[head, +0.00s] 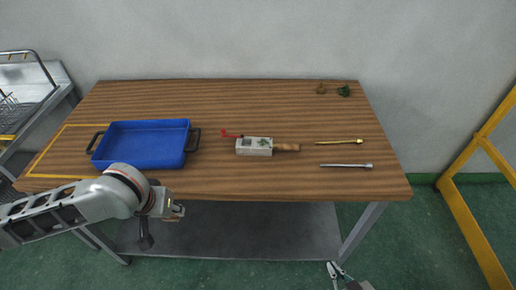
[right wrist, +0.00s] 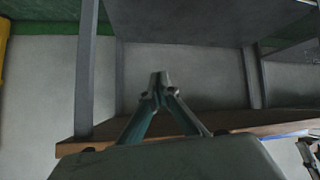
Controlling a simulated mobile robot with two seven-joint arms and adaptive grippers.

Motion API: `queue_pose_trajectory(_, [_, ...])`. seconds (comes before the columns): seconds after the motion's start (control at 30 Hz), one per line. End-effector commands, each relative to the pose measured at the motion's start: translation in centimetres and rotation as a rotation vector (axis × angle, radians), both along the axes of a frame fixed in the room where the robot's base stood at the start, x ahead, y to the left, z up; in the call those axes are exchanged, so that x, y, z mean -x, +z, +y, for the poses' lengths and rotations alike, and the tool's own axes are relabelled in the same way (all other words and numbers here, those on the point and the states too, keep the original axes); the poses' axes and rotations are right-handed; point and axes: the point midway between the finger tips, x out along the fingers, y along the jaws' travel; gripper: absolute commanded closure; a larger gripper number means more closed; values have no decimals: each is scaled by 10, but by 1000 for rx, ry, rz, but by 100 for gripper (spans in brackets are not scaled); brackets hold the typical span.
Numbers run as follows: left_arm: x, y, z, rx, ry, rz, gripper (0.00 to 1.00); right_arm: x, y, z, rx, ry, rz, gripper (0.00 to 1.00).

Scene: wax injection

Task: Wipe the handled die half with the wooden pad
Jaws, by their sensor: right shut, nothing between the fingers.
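The grey metal die half (head: 254,146) lies on the wooden table near its middle, with a brown wooden handle (head: 286,147) pointing right and a red piece (head: 229,134) at its upper left. I cannot make out a separate wooden pad. My right gripper (head: 337,272) is low at the bottom edge, in front of the table and apart from everything; its fingers are together and empty in the right wrist view (right wrist: 160,80). My left gripper (head: 177,211) is in front of the table's front edge, below the blue tray; its fingers are too small to read.
A blue tray (head: 141,128) with dark handles stands at the left. A brass rod (head: 340,141) and a steel rod (head: 346,165) lie at the right. Small brown (head: 321,88) and green (head: 343,90) items lie at the back. A yellow frame (head: 466,200) stands right of the table.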

Motion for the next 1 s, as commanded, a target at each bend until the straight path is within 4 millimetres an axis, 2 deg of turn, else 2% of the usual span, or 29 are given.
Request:
queue_pose_trajectory(0.4, [3, -5, 0, 1, -1, 0, 86, 3, -2, 0, 0, -3, 7, 100])
queue_pose_trajectory(0.47, [2, -6, 0, 1, -1, -1, 86, 0, 0, 1, 12, 5, 2, 100])
queue_pose_trajectory(0.57, [1, -10, 0, 1, 0, -2, 86, -16, 10, 1, 71, 37, -19, 100])
queue_pose_trajectory(0.67, [0, -17, 0, 1, 0, -4, 86, -43, 29, -1, 192, 91, -53, 100])
queue_pose_trajectory(0.8, [-2, -30, 0, 1, 1, -4, 86, -81, 68, -12, 421, 154, -104, 100])
queue_pose_trajectory(1.0, [-4, -43, 0, 3, 1, 0, 86, -112, 124, -38, 695, 170, -141, 100])
